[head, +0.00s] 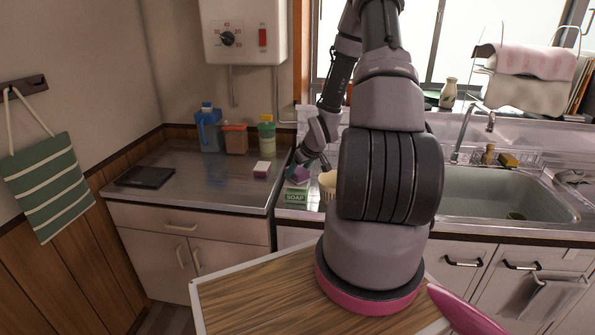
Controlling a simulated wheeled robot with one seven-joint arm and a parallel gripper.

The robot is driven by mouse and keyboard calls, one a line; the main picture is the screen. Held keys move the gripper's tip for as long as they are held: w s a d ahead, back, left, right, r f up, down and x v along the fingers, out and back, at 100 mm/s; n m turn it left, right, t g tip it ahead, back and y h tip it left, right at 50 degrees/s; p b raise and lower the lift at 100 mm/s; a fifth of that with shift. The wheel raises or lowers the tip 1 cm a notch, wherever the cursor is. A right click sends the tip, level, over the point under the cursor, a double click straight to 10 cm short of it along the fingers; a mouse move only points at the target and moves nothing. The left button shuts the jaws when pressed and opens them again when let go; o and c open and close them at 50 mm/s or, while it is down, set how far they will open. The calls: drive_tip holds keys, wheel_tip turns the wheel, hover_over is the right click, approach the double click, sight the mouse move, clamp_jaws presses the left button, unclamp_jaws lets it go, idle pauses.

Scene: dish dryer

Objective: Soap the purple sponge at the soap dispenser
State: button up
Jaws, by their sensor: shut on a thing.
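The soap dispenser (296,196) is a small green and white box with the word SOAP on its front. It stands at the left end of the sink counter. My gripper (302,168) is just above the dispenser and is shut on the purple sponge (296,175). The sponge is small in the view and partly covered by the fingers. It is right over the dispenser's top; I cannot tell whether it touches.
A small pink and white block (262,169) lies on the left counter (215,185). A blue jug (208,130) and other containers stand at its back. The sink (480,195) is at right.

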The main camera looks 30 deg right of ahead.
sight(297, 169)
drive_tip(key=shift+f, duration=0.8)
idle(0.5)
idle(0.5)
drive_tip(key=shift+r, duration=3.5)
drive_tip(key=s+a+r+m+h, duration=0.1)
drive_tip(key=s+a+m, duration=0.1)
drive_tip(key=a, duration=0.9)
drive_tip(key=shift+s+a, duration=0.3)
drive_tip(key=shift+s, duration=0.35)
